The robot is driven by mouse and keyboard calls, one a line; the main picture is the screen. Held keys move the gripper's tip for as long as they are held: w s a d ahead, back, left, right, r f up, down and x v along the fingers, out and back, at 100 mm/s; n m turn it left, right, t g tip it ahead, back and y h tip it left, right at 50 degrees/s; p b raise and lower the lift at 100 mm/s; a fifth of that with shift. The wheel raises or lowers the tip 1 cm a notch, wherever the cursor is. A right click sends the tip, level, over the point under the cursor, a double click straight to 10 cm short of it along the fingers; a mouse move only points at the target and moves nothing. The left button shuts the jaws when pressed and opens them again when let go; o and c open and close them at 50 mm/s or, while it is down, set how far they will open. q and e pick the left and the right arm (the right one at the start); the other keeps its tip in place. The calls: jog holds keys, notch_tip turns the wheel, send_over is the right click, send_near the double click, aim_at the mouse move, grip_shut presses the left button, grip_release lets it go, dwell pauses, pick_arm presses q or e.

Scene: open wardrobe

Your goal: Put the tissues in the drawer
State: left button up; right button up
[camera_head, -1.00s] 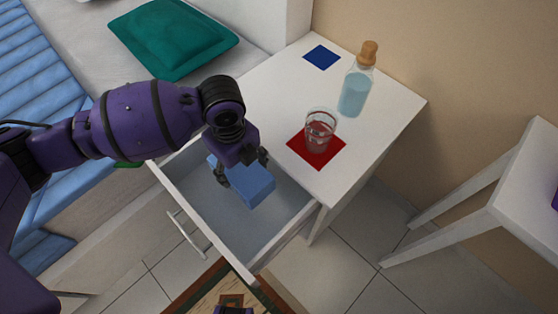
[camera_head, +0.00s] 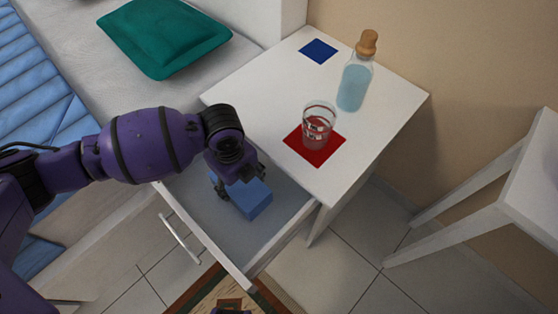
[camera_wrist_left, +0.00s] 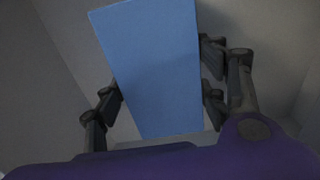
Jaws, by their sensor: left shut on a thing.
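The tissues, a plain blue box (camera_head: 251,198), are within the open drawer (camera_head: 208,222) of the white nightstand. My left gripper (camera_head: 238,184) reaches down into the drawer and is shut on the box. In the left wrist view the blue box (camera_wrist_left: 155,65) sits between the two dark fingers (camera_wrist_left: 163,92), one on each side. The gripper hides part of the box in the head view. Whether the box touches the drawer floor I cannot tell.
On the nightstand top (camera_head: 260,95) stand a glass (camera_head: 318,125) on a red square (camera_head: 326,153), a bottle (camera_head: 354,88) and a blue square (camera_head: 318,50). A bed with a green pillow (camera_head: 165,38) is at left, a white table (camera_head: 520,185) at right.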

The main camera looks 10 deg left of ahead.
aim_at(239, 182)
pick_arm(q)
jog(key=o, duration=1.1)
jog(key=shift+s+f, duration=0.1)
jog(key=shift+f, duration=0.05)
jog(key=shift+r, duration=0.2)
notch_tip(239, 182, up, 12)
jog(key=p, duration=0.4)
